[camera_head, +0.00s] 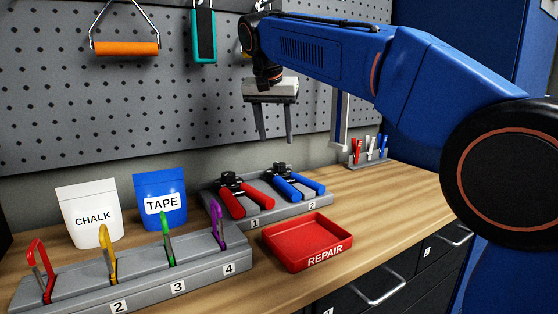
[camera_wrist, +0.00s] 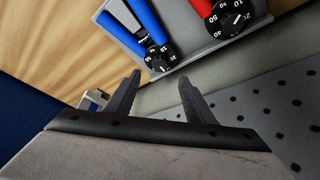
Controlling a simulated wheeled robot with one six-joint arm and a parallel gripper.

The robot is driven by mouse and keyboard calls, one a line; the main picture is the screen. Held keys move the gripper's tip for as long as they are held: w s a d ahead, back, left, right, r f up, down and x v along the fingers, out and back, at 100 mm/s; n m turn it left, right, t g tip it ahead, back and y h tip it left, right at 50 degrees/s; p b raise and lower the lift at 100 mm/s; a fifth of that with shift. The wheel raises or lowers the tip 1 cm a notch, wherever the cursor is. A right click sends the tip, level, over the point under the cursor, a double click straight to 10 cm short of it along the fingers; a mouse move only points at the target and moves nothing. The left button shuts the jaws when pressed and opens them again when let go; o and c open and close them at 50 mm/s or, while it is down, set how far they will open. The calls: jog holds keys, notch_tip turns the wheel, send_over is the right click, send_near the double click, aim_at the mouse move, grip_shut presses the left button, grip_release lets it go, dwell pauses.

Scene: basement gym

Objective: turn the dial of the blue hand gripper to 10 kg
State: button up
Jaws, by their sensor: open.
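The blue hand gripper (camera_head: 290,187) lies in the grey holder (camera_head: 311,204) at the place marked 2, to the right of the red hand gripper (camera_head: 256,201) at place 1. In the wrist view, the blue handles (camera_wrist: 148,20) are at the top, and its black dial (camera_wrist: 160,59) has small white numbers. I cannot read where the dial is set. My gripper (camera_head: 275,139) is open and empty, above and behind the holder near the pegboard. In the wrist view, its fingertips (camera_wrist: 159,80) stand apart, clear of the dial. The red hand gripper's dial (camera_wrist: 233,20) is also visible there.
A red REPAIR tray (camera_head: 305,240) stands in front of the holder. A numbered rack (camera_head: 215,262) with several coloured clips is at front left, with CHALK (camera_head: 92,215) and TAPE (camera_head: 160,197) pouches behind it. The pegboard (camera_head: 60,100) rises behind the bench.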

aim_at(279, 164)
jog(key=x, duration=0.9)
jog(key=shift+w+f, duration=0.1)
jog(key=shift+f, duration=0.2)
jog(key=c, duration=1.1)
jog(key=shift+n, duration=0.3)
